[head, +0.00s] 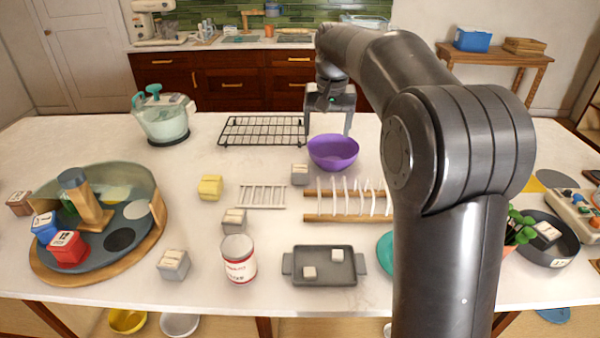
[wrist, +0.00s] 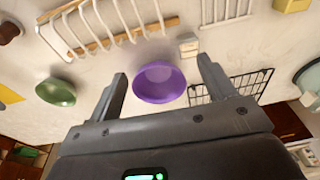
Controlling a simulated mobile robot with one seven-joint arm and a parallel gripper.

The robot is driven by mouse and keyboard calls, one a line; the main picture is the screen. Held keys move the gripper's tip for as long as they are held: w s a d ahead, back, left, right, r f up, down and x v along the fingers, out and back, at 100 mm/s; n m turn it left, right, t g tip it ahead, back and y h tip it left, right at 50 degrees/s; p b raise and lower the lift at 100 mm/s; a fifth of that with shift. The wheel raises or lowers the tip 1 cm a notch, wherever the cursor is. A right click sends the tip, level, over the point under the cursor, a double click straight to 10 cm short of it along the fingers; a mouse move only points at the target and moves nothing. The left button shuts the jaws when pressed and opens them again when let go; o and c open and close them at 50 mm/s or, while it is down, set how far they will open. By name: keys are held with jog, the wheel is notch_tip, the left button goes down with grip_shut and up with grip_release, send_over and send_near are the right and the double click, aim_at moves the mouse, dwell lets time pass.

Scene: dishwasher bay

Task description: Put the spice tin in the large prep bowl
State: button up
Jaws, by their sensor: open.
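A white and red labelled can (head: 238,260), which looks like the spice tin, stands upright near the table's front edge, left of the dark tray, in the head view. A purple bowl (head: 333,152), which looks like the large prep bowl, stands near the middle of the table. The bowl also shows between my fingers in the wrist view (wrist: 160,84), and nothing can be seen in it. My gripper (head: 329,126) is open and empty, just behind and above the purple bowl in the head view. It is far from the can. The can is not in the wrist view.
A black wire rack (head: 262,131) lies left of the bowl. A wooden plate rack (head: 345,217) lies in front of it. A dark tray (head: 324,281) is right of the can, and grey blocks (head: 173,264) stand nearby. A green bowl (wrist: 56,92) shows in the wrist view.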

jog(key=g, duration=0.2)
send_over(300, 169)
notch_tip(300, 169, down, 10)
jog(key=f, duration=0.6)
jog(key=shift+w+a, duration=0.1)
jog(key=shift+a, duration=0.1)
jog(key=shift+d+f, duration=0.15)
jog(key=shift+f, duration=2.5)
jog(key=shift+c, duration=0.6)
jog(key=c, duration=1.1)
jog(key=shift+o, duration=0.2)
jog(key=shift+r, duration=0.1)
